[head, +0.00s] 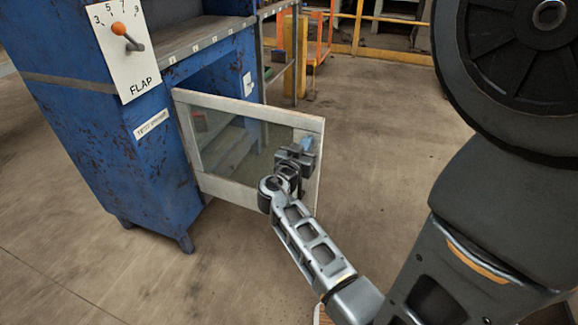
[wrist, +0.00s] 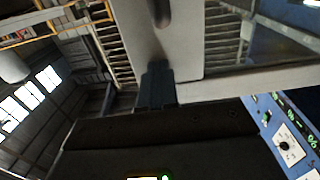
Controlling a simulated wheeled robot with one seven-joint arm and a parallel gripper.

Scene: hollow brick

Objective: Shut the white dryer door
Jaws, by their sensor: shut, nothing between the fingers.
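The white-framed dryer door (head: 247,105) with a glass pane stands open, swung out from the front of the blue dryer (head: 160,150). My gripper (head: 305,150) is at the door's right, free end, in front of the frame and pane in the head view. In the wrist view, the shut fingers (wrist: 157,85) lie over the pale door frame (wrist: 185,35). They look close to it or touching, but I cannot tell which. Nothing is held between the fingers.
A panel marked FLAP (head: 128,45) with an orange-tipped lever (head: 120,29) is on the dryer's left side. A yellow post (head: 295,60) and an orange rack (head: 320,38) stand behind the door. The concrete floor (head: 385,130) right of the door is clear.

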